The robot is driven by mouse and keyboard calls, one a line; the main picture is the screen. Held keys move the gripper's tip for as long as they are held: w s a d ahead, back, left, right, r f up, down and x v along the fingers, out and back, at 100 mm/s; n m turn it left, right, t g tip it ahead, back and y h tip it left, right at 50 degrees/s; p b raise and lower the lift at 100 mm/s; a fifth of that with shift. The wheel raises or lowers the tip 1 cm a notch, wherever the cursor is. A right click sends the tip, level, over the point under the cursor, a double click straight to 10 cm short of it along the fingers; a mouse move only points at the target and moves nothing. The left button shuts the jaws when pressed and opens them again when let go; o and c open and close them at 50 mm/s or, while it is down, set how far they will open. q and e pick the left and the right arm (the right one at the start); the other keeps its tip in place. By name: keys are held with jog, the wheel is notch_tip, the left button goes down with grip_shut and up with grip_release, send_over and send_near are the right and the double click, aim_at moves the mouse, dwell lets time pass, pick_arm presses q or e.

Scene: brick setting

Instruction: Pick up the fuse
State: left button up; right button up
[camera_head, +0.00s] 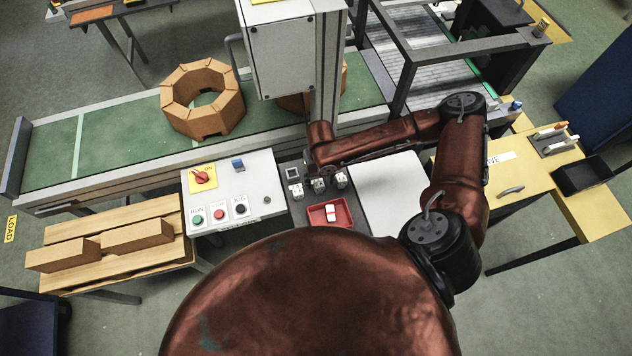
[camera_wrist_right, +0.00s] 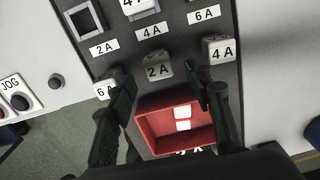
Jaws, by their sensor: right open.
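Three small white fuses stand in a row on a dark panel (camera_wrist_right: 120,66): the 6A fuse (camera_wrist_right: 106,84), the 2A fuse (camera_wrist_right: 158,68) and the 4A fuse (camera_wrist_right: 217,50). They also show small in the head view, with the middle one (camera_head: 319,186) below my arm's end. My right gripper (camera_wrist_right: 162,80) is open, its dark fingers to either side of the 2A fuse in the wrist picture. Contact cannot be told. Another 4A block (camera_wrist_right: 138,8) sits above the 4A label. A white piece (camera_wrist_right: 182,118) lies in a red tray (camera_wrist_right: 148,125). My left gripper is out of view.
An empty square socket (camera_wrist_right: 84,20) is above the 2A label. A control box (camera_head: 233,195) with buttons and a red knob stands left of the panel. A grey cabinet (camera_head: 283,55) rises behind. A white flat surface (camera_head: 405,190) at right is clear.

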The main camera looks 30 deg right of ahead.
aim_at(319, 184)
jog(key=shift+w+f, duration=0.2)
jog(key=shift+f, duration=2.9)
jog(key=c, duration=1.2)
